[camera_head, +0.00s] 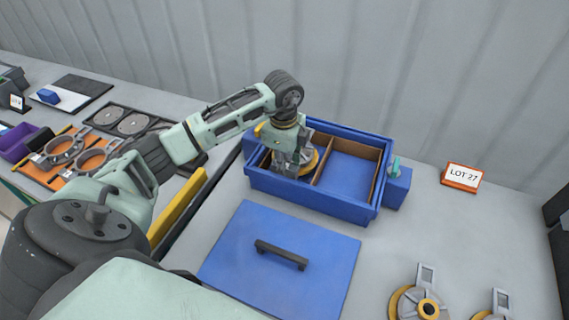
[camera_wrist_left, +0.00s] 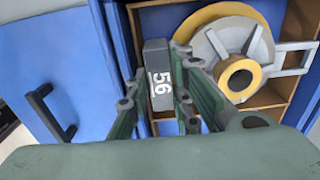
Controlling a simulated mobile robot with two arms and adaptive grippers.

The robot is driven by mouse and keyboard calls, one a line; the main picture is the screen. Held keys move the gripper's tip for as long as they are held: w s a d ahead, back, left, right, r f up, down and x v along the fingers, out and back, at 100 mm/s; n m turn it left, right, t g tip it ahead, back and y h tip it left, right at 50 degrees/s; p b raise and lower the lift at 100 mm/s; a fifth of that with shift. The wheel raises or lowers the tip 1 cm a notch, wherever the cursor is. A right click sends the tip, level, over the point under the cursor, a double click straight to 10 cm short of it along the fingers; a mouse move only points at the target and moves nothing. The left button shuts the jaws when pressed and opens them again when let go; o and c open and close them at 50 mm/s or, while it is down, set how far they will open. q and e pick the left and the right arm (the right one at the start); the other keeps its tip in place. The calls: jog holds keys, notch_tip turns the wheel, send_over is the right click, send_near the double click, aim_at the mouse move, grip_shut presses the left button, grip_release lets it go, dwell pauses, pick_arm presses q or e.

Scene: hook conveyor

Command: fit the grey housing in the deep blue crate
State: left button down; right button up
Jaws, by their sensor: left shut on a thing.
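The grey housing (camera_wrist_left: 158,62) is a dark grey block marked 56, between my left fingers in the left wrist view. My left gripper (camera_head: 288,164) is shut on it, low over the left compartment of the deep blue crate (camera_head: 308,197). In the head view the fingers largely hide the housing, so I cannot tell whether it touches the crate floor. A round yellow and grey part (camera_wrist_left: 232,48) with a loop handle lies beside the housing in the same compartment. Brown dividers line the crate, and its right compartment is empty. My right gripper is not in view.
A blue lid (camera_head: 270,282) with a black handle lies in front of the crate. An orange LOT 27 sign (camera_head: 461,177) stands to the right. More round parts (camera_head: 421,298) lie at the lower right. The table right of the crate is mostly clear.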

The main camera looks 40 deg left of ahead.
pick_arm(q)
jog(key=shift+f, duration=0.1)
jog(key=c, duration=1.5)
grip_release()
jog(key=shift+s, duration=0.1)
jog(key=shift+s, duration=0.1)
notch_tip(320, 180, up, 12)
jog(key=shift+s+r, duration=0.1)
